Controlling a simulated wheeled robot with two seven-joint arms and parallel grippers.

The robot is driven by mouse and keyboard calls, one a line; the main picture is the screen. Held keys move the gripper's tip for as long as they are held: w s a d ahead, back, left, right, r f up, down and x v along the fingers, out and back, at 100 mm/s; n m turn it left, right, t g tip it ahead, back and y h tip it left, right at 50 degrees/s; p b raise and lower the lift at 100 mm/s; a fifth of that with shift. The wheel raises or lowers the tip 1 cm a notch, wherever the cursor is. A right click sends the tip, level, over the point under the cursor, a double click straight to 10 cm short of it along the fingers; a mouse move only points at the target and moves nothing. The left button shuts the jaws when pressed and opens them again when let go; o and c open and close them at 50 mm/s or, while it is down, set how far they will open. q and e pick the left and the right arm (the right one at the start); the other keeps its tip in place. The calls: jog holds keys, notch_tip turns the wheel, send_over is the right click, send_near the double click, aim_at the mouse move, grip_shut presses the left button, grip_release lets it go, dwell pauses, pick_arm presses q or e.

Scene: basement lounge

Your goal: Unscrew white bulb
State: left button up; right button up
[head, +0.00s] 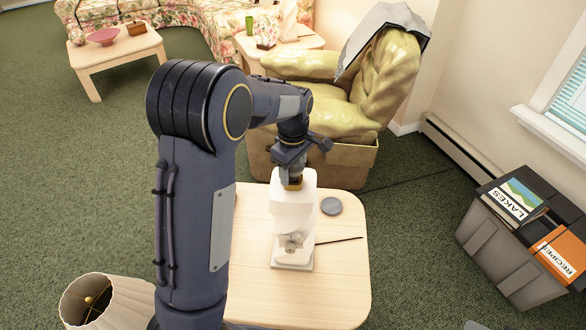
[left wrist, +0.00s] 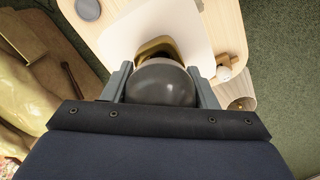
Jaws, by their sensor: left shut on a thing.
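A white lamp (head: 290,207) stands upright on a light wooden table, with a brass socket (head: 294,184) at its top. In the left wrist view a round, glossy dark-grey bulb (left wrist: 162,84) sits at the brass socket (left wrist: 157,48), between the fingers of my left gripper (left wrist: 162,88). My left gripper (head: 292,168) is shut on this bulb from above, and it hides the bulb in the head view. A small white round thing with a brass-coloured part (left wrist: 225,72) lies near the table edge. My right gripper is not in view.
An armchair (head: 385,85) stands behind. A lampshade (head: 125,298) is on the left, and a grey crate (head: 500,255) stands right. Carpet between is free.

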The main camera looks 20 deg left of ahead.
pick_arm(q)
jog(key=shift+r, duration=0.1)
jog(key=shift+r+p, duration=2.65)
jog(key=shift+r, duration=0.3)
